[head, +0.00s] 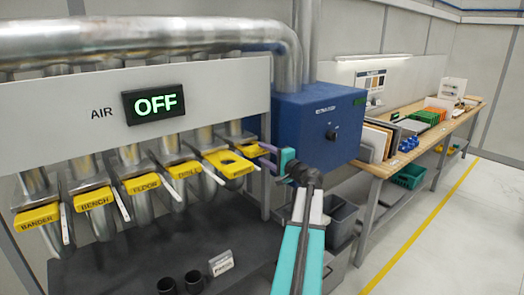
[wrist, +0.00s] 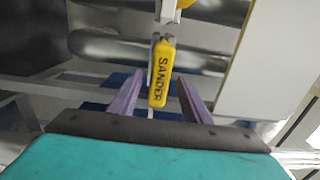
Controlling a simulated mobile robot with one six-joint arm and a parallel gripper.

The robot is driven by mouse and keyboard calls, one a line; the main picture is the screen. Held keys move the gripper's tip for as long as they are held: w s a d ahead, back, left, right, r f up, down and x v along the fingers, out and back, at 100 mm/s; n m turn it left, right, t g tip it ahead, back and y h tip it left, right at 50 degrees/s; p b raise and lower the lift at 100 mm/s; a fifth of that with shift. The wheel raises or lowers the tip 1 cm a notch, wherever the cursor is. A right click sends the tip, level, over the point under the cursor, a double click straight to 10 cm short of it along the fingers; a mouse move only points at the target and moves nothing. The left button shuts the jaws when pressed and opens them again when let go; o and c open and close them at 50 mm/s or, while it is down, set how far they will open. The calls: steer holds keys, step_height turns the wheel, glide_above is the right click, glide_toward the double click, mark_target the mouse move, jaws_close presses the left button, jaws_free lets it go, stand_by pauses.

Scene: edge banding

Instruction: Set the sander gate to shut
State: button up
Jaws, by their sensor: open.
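The sander gate (wrist: 159,75) is a yellow piece lettered SANDER in the wrist view. It lies between the two purple fingers of my gripper (wrist: 152,92), which stand apart with a gap on each side of it. In the head view my gripper (head: 266,156) is at the right end of the row of yellow gates. The yellow piece nearest it (head: 250,151) appears to be the sander gate, but its lettering cannot be read there. I cannot tell from these views how far the gate is slid.
Other yellow gates run left, including BENCH (head: 95,198) and BANDER (head: 38,216). An AIR display (head: 155,103) reads OFF. A blue box (head: 318,125) with a knob stands behind my gripper. A wooden bench (head: 390,168) is at right. Dark cups (head: 194,281) sit below.

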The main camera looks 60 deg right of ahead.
mark_target(261, 153)
steer(key=shift+x, duration=0.85)
jaws_close()
steer(key=shift+w+d+f+b, duration=0.15)
steer(key=shift+w+d+b, duration=0.15)
steer(key=shift+w+b, duration=0.35)
steer(key=shift+w+d+b, duration=0.15)
steer(key=shift+w+b, duration=0.25)
steer(key=shift+w, duration=0.25)
steer(key=shift+r, duration=0.25)
